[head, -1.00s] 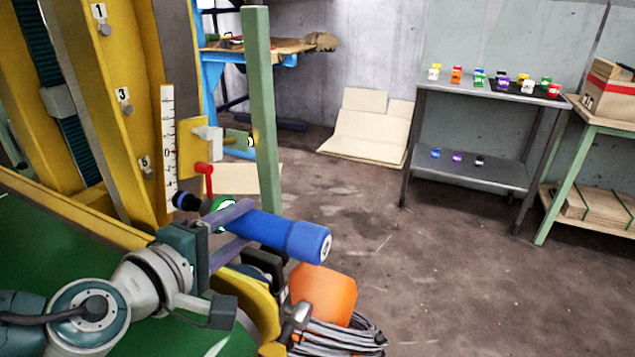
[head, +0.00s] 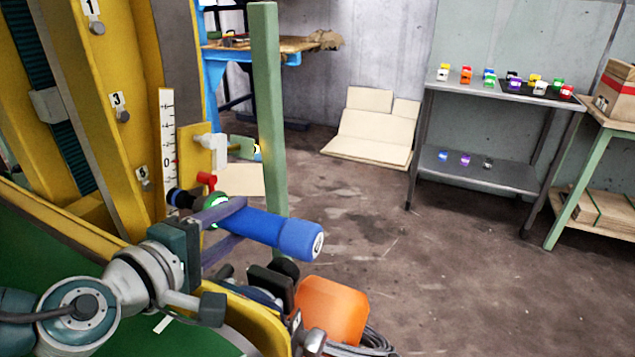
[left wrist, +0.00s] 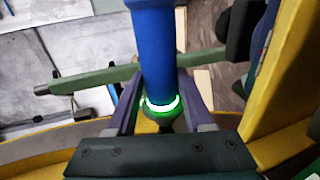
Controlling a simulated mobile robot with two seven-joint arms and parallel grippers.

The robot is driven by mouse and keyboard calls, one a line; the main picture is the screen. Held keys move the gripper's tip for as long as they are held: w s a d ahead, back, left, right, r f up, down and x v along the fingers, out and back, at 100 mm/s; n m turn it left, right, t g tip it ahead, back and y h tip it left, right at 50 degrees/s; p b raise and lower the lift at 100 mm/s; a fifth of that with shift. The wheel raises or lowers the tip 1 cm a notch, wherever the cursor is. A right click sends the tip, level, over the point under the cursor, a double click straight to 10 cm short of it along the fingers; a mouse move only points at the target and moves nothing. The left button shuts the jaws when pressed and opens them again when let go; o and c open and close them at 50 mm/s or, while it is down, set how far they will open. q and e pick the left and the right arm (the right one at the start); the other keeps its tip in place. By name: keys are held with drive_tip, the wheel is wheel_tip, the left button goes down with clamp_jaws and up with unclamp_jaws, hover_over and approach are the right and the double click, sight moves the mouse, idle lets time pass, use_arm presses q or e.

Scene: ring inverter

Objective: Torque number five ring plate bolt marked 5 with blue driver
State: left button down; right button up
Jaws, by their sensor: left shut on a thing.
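My left gripper (head: 240,221) is shut on the blue driver (head: 275,232) around its body. The driver lies nearly level, its handle end to the right. Its dark nose (head: 178,197) points left at the yellow ring plate frame, just below the white scale. A green ring glows near the nose; it also shows in the left wrist view (left wrist: 163,105), with the blue body (left wrist: 155,45) between the fingers. The label 5 (head: 142,173) is on the yellow frame left of the nose. I cannot tell whether the nose touches the number 5 bolt. My right gripper is not in view.
A green post (head: 265,100) stands close behind the driver. An orange block (head: 332,310) and cables are below it. A grey shelf (head: 485,92) with small coloured items stands far right; the floor between is clear.

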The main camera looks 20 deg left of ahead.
sight(198, 207)
use_arm(q)
drive_tip(key=a, duration=0.1)
drive_tip(key=a+b, duration=0.1)
drive_tip(key=a, duration=0.2)
drive_tip(key=shift+w, duration=0.25)
drive_tip(key=shift+w+a+r+b, duration=0.1)
drive_tip(key=shift+a+r+b, duration=0.05)
drive_tip(key=shift+a+b, duration=0.45)
drive_tip(key=shift+a+b, duration=0.65)
drive_tip(key=shift+a, duration=0.6)
idle(0.8)
drive_tip(key=shift+w+a, duration=0.1)
drive_tip(key=shift+a, duration=0.1)
idle(1.4)
drive_tip(key=shift+d+r+p, duration=0.15)
drive_tip(key=shift+d+p, duration=0.65)
drive_tip(key=shift+d, duration=0.05)
drive_tip(key=shift+s+d+p, duration=0.15)
drive_tip(key=shift+d+p, duration=0.3)
drive_tip(key=shift+d, duration=0.45)
drive_tip(key=shift+s+d+p, duration=0.1)
drive_tip(key=shift+d+p, duration=0.3)
drive_tip(key=shift+d, duration=0.45)
